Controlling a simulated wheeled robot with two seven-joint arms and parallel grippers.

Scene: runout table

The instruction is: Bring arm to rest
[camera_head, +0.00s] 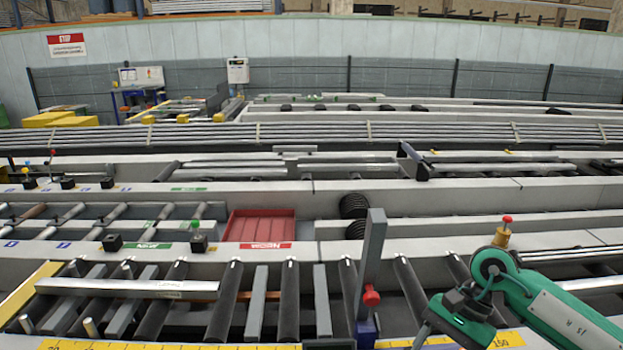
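My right arm (550,300) comes in from the right edge, green with a pale panel. It bends at a round joint and points down and left. My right gripper (423,335) is at the bottom of the picture, low over the front of the runout table. Its fingertips are small and partly cut off, so I cannot tell whether it is open or shut, and I see nothing held. My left arm and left gripper are not in view.
A grey upright post (371,255) with a red knob (371,296) stands left of my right gripper. A silver bar (128,288) lies across dark rollers (224,300) at left. A red bin (262,226) sits mid-table. A red-topped lever (504,228) stands behind my arm.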

